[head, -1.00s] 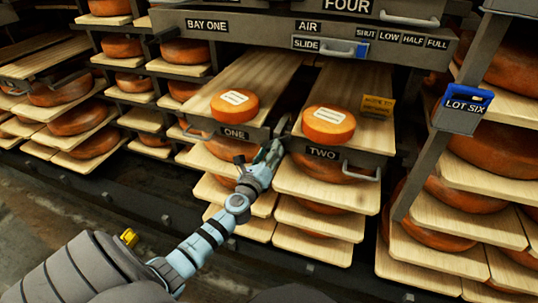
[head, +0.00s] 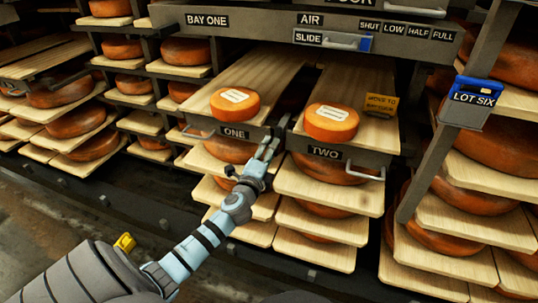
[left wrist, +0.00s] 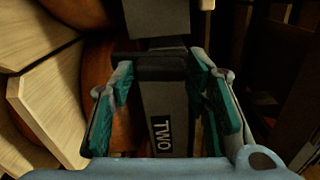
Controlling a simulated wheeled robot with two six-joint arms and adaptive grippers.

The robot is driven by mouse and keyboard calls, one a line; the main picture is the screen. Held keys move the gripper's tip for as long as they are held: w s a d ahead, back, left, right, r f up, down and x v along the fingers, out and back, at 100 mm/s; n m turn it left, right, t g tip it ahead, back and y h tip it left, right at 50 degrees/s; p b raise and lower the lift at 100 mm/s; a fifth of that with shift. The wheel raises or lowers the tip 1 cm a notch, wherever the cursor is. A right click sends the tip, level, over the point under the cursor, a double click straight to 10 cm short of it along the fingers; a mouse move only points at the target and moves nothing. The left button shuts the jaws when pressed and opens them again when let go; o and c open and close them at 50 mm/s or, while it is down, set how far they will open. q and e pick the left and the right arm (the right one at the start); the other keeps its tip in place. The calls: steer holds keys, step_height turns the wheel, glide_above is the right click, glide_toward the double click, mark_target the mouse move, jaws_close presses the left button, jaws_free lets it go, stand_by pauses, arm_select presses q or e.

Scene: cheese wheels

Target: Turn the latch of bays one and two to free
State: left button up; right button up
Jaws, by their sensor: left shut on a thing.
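The shelf front of bay one has a black ONE label (head: 234,133) and the front beside it has a TWO label (head: 325,152). A small grey latch lever (head: 283,124) stands in the gap between these fronts. My left gripper (head: 270,146) is at this gap, just below the lever. In the left wrist view my gripper's teal-padded fingers (left wrist: 160,80) are on both sides of a dark grey latch piece (left wrist: 160,67), and it is shut on it. The TWO label (left wrist: 162,135) shows behind it. The fingertips partly hide the latch. My right gripper is not in view.
An orange cheese wheel (head: 235,103) sits on board one and another (head: 331,122) on board two. A yellow tag (head: 381,105) stands on board two. A handle (head: 366,172) juts from front two. A LOT SIX holder (head: 470,100) hangs at the right.

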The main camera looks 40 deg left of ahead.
arm_select(q)
steer(key=shift+f+n, duration=0.1)
steer(key=shift+n, duration=0.5)
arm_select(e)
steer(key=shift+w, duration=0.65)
arm_select(q)
steer(key=o, duration=1.2)
steer(key=shift+c, duration=0.2)
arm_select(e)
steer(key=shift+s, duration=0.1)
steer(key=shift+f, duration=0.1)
arm_select(q)
steer(key=v, duration=1.2)
